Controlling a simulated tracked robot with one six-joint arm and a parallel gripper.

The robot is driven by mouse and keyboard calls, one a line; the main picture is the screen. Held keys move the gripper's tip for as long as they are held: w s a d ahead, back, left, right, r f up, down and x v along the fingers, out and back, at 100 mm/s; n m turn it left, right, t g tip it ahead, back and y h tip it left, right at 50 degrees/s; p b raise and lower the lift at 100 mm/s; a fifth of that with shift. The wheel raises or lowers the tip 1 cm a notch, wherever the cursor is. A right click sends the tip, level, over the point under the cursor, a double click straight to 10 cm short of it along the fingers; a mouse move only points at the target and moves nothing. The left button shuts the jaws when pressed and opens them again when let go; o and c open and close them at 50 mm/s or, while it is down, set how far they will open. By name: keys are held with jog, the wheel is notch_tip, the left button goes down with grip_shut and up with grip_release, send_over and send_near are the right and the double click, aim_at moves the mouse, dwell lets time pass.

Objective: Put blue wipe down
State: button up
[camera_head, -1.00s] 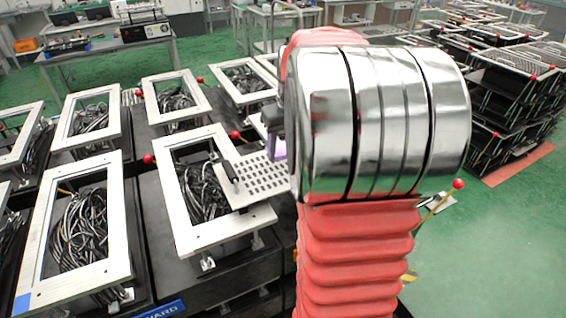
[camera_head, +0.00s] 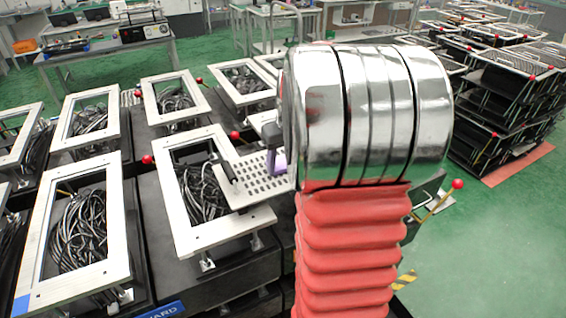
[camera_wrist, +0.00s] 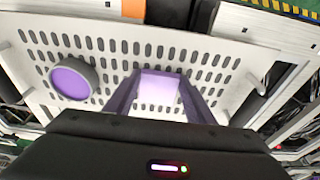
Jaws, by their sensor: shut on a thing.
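The blue wipe (camera_wrist: 158,92) shows in the wrist view as a pale lavender-blue square piece. My gripper (camera_wrist: 158,78) is shut on it, with one dark purple finger on each side. Behind it is a light perforated plate (camera_wrist: 115,42); I cannot tell whether the wipe touches it. A round purple-faced piece in a grey ring (camera_wrist: 73,80) sits on the plate to the left. In the head view my gripper (camera_head: 277,160) shows only in part, at the right end of the perforated plate (camera_head: 255,186). My arm hides the rest.
The plate lies across the right side of a white frame (camera_head: 170,215) with cables inside. Similar frames (camera_head: 85,230) stand around it. Red-knobbed levers (camera_head: 148,159) stick up between them. Stacked black fixtures (camera_head: 500,110) stand at the right. Green floor at the right is open.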

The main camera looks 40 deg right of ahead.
jog(key=o, duration=1.4)
jog(key=v, duration=1.2)
jog(key=shift+w, duration=0.1)
jog(key=s+a+f+n+t, duration=0.1)
jog(key=s+a, duration=0.3)
jog(key=a, duration=0.6)
jog(key=s+a+f+n+t, duration=0.1)
jog(key=s+a, duration=0.2)
jog(key=a, duration=0.7)
jog(key=s+a+f+n+t, duration=0.1)
jog(key=s+a, duration=0.3)
jog(key=a, duration=0.6)
jog(key=shift+s+a+f+y, duration=0.25)
jog(key=shift+s+f+y, duration=0.05)
jog(key=shift+f, duration=0.3)
